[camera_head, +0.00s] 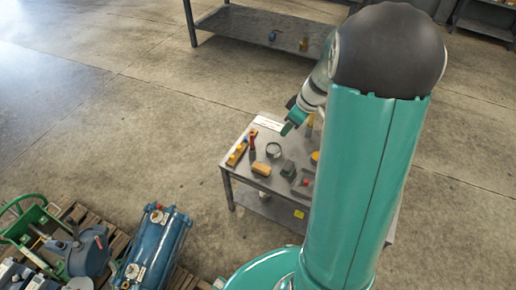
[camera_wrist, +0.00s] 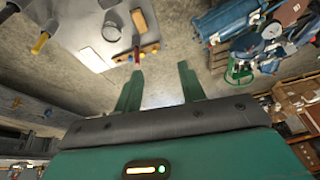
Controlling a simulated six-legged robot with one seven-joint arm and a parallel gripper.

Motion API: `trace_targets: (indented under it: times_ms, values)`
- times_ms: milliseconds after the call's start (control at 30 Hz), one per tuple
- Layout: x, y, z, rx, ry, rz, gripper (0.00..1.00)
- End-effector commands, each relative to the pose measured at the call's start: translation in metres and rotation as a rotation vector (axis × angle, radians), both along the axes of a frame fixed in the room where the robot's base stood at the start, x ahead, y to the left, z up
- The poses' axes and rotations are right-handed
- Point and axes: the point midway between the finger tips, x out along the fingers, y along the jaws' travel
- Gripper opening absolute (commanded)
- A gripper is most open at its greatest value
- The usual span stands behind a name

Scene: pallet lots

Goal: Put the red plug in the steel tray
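A small upright red piece (camera_head: 252,138), possibly the red plug, stands on the grey worktable beside a yellow block. In the wrist view a red piece (camera_wrist: 136,54) shows by a wooden block. Another small red piece (camera_head: 305,182) sits at a dark grey item near the table's front; I cannot tell which is the plug. The steel tray cannot be told apart clearly.
The table also carries a round clear-looking container (camera_head: 273,150), an orange block (camera_head: 261,169), a dark green block (camera_head: 288,168) and a white sheet (camera_head: 268,123). A blue cylinder (camera_head: 155,245) and green machinery lie on pallets at lower left. Another grey table (camera_head: 260,24) stands behind.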

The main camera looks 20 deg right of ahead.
Motion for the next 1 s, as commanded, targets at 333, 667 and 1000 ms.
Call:
trace_targets:
  times_ms: [333, 667, 1000]
  values:
    - [-0.041, 0.093, 0.099, -0.035, 0.005, -0.157, 0.40]
    - [-0.107, 0.158, 0.156, -0.057, -0.039, -0.347, 0.40]
    - [-0.174, 0.191, 0.181, -0.039, -0.130, -0.550, 0.40]
